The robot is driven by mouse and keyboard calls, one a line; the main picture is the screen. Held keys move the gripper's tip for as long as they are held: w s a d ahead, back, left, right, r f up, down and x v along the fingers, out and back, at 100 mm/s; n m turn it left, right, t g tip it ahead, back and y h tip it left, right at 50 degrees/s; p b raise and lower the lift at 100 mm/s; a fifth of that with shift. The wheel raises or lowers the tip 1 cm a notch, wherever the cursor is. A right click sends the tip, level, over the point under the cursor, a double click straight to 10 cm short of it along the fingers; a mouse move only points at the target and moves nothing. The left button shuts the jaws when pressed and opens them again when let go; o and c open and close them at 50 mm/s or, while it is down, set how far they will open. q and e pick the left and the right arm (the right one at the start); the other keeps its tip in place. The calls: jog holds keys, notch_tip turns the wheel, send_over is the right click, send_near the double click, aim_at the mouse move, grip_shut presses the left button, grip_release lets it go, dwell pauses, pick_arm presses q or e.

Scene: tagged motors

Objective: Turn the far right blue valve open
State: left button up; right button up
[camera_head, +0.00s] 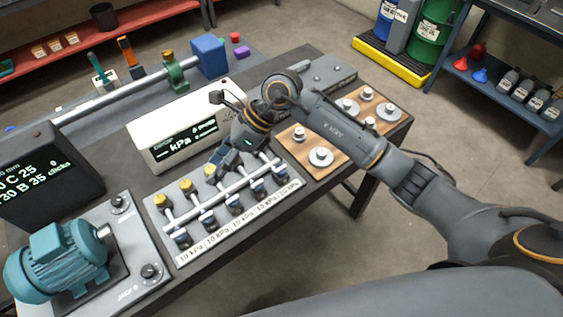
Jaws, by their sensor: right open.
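A grey manifold panel (223,228) with a silver pipe and several valves lies on the workbench. Labels reading 10 kPa run along its front edge. The row of blue valves is on the near side of the pipe, and yellow knobs are on the far side. The far right blue valve (281,175) is at the panel's right end. My right gripper (222,167) is open above the back of the panel, left of that valve and apart from it. It hides part of the back row. My left gripper is not in view.
A kPa display box (172,142) stands close behind the panel. A wooden board (330,172) with metal weights is to the right. A teal motor (62,262) and a dark display (40,176) are on the left.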

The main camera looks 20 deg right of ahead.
jog(key=w+d+f+h, duration=0.1)
jog(key=w+d+h, duration=0.3)
jog(key=d, duration=0.5)
jog(key=h, duration=0.5)
send_over(281, 169)
jog(key=shift+n+t, duration=0.3)
notch_tip(281, 169, down, 13)
jog(key=p, duration=0.4)
jog(key=shift+r, duration=0.15)
grip_shut()
